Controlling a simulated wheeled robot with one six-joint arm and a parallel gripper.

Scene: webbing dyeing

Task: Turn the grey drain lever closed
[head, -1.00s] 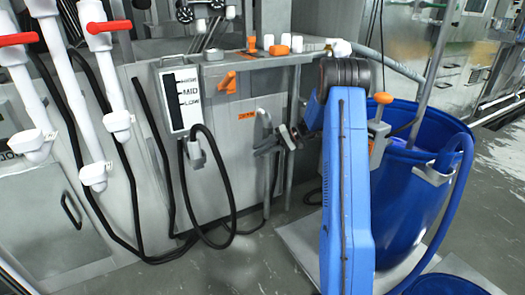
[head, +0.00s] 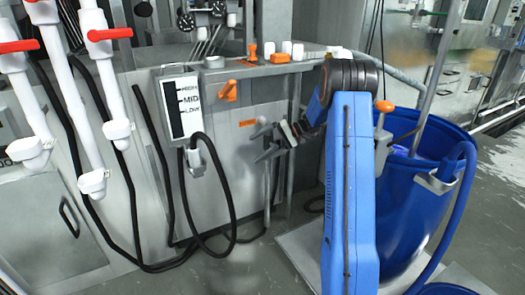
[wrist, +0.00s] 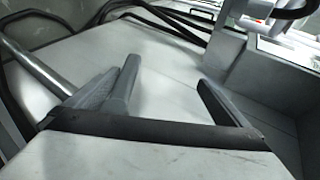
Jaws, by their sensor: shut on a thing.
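The grey drain lever (head: 262,125) is on the front of the grey machine, just below a small orange label. It stands at the top of a vertical grey pipe. My gripper (head: 262,148) is at the lever, shut on it. In the wrist view, the lever's rounded grey grip (wrist: 123,82) lies against the inner side of the left finger. The right finger shows some way to the right of it in that picture. My gripper (wrist: 155,88) and arm hide part of the lever and pipe in the head view.
A level gauge (head: 183,105) and hanging black hoses are left of the lever. White pipes with red handles (head: 110,34) stand at far left. A large blue barrel (head: 418,215) with a blue hose is right of my arm. The floor (head: 245,265) in front of the machine is clear.

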